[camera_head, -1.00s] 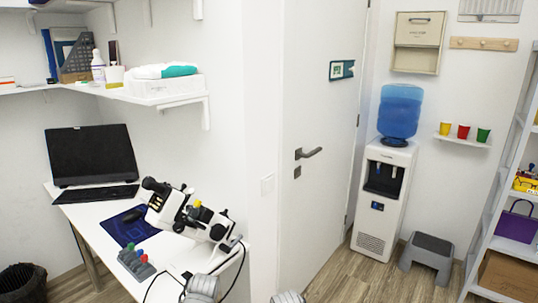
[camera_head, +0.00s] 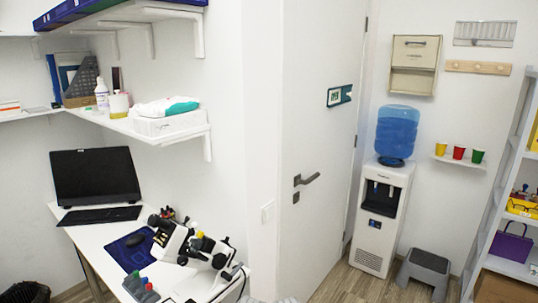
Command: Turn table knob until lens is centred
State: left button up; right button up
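A white and black lens instrument (camera_head: 172,240) stands tilted on the white desk (camera_head: 92,236) at the lower left. Its black eyepiece end points up to the left, and a small yellow knob (camera_head: 200,234) shows on its upper side. Its other end (camera_head: 218,256) lies near the desk's right edge. I cannot tell which part is the table knob, and the lens itself is too small to make out. Neither of my grippers can be made out in view.
A laptop (camera_head: 95,176), mouse pad (camera_head: 128,250) and grey holder with coloured tops (camera_head: 140,288) share the desk. A shelf (camera_head: 150,133) hangs above. A closed door (camera_head: 318,130), water cooler (camera_head: 382,215) and grey step stool (camera_head: 424,270) stand to the right, with floor between.

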aim_at(183, 260)
jog(key=i+l+u, duration=0.2)
jog(key=u, duration=0.15)
jog(key=i+l+u, duration=0.15)
jog(key=l+u, duration=0.25)
jog(key=j, duration=0.1)
